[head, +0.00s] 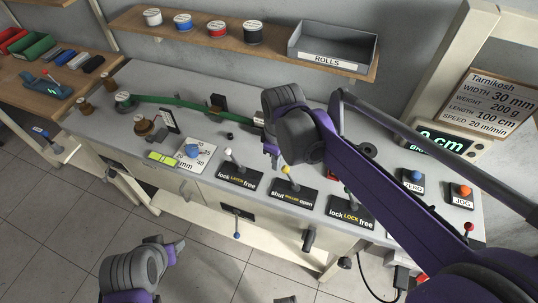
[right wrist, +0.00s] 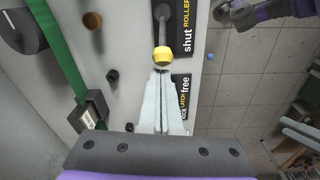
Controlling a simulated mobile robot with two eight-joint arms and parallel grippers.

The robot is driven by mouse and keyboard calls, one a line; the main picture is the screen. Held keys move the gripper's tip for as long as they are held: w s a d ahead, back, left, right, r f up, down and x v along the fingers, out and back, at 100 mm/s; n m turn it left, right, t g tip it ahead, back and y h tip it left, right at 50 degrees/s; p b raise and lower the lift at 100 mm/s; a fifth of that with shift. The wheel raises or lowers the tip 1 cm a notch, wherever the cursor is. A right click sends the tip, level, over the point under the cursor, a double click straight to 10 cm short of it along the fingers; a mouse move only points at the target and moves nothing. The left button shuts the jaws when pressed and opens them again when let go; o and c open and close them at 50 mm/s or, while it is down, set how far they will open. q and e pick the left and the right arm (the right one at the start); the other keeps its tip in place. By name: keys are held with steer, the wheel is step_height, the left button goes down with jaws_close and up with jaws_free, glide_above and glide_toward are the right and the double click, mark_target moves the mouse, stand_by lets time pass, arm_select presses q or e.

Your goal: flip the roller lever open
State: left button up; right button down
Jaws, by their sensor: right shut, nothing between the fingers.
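The roller lever has a yellow knob (head: 286,169) and stands on a black plate (head: 293,193) marked shut, ROLLER, open. Its knob leans to the shut side in the head view. My right gripper (head: 274,158) is shut and empty, just left of the yellow knob. In the right wrist view the shut fingertips (right wrist: 161,75) point at the knob (right wrist: 162,54) and end close to it; I cannot tell whether they touch. My left gripper (head: 176,250) hangs low in front of the bench, away from the lever; its jaw opening is unclear.
The white-knobbed latch lever (head: 228,153) stands to the left. The lock lever plate (head: 352,212) lies to the right, partly under my right arm. A blue knob (head: 193,151) sits further left. A grey ROLLS bin (head: 332,46) is on the shelf behind.

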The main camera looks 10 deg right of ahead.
steer(key=shift+s+d, duration=0.1)
steer(key=shift+d, duration=0.05)
stand_by(0.3)
steer(key=shift+s+d+r, duration=0.15)
steer(key=shift+d+r, duration=0.05)
steer(key=shift+s+d+r+t+y, duration=0.2)
steer(key=shift+d+t+y, duration=0.1)
steer(key=shift+t+y, duration=0.15)
steer(key=shift+s+d+r+t+y+p, duration=0.2)
steer(key=shift+s+d+t+y+p, duration=0.15)
steer(key=shift+d+y, duration=0.3)
steer(key=s+d+t+y+b, duration=0.1)
steer(key=s+d+t+y, duration=0.2)
steer(key=s+d+y, duration=0.1)
steer(key=shift+d+t+y, duration=0.3)
steer(key=shift+d+y, duration=0.3)
steer(key=shift+d, duration=0.3)
steer(key=shift+s+f, duration=0.1)
